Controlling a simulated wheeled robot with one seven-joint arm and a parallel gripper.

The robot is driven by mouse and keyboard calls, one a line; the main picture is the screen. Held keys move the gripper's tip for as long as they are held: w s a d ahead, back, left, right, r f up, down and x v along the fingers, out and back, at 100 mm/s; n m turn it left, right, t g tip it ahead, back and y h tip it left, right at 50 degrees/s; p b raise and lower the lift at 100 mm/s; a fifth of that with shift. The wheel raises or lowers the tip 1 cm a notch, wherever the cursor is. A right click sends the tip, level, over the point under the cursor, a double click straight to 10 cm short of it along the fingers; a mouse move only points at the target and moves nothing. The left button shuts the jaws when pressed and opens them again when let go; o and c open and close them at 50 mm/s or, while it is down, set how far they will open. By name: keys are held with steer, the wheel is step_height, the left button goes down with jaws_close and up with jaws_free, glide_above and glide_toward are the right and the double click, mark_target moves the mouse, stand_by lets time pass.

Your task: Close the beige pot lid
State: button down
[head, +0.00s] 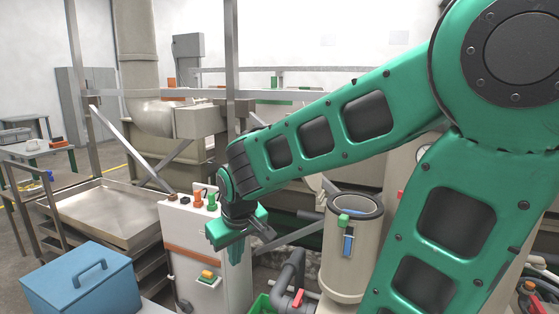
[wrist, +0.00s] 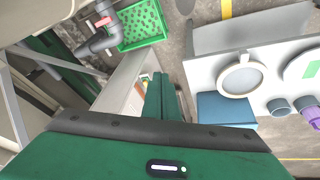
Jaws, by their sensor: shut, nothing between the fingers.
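The beige pot (head: 343,262) stands upright right of centre in the head view. It is a tall cylinder with a dark rim, and its top looks open. It has a green latch-like part and a blue strip on its front. I cannot clearly make out its lid; a pale piece (head: 317,183) shows behind the rim, partly hidden by my arm. My gripper (head: 238,252) is left of the pot and apart from it, pointing down in front of a control box. In the wrist view my gripper (wrist: 165,90) has its green fingers together, with nothing between them.
The control box (head: 205,255) with coloured buttons stands close behind my gripper. A grey pipe (head: 287,285) with a red handle lies between gripper and pot. A green crate (wrist: 140,25) is on the floor. A blue box (head: 82,280) is at lower left.

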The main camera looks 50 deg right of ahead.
steer(key=w+d+r+n+h, duration=0.1)
steer(key=w+d+h, duration=0.3)
steer(key=w+d, duration=0.4)
steer(key=w+d+r+n+h, duration=0.1)
steer(key=w+d+h, duration=0.4)
steer(key=d, duration=0.6)
steer(key=w+d+r+n+g+h, duration=0.1)
steer(key=w+d+r+h, duration=0.1)
steer(key=w+r+h, duration=0.3)
steer(key=w+d+r+n+h, duration=0.1)
steer(key=d+r+n+h, duration=0.1)
steer(key=r, duration=0.4)
steer(key=s+d+r, duration=0.1)
steer(key=s+d, duration=0.1)
steer(key=d, duration=0.8)
steer(key=shift+s+d+r+h, duration=0.2)
steer(key=shift+s+d+h, duration=0.05)
steer(key=shift+d+h, duration=0.1)
steer(key=shift+w, duration=0.15)
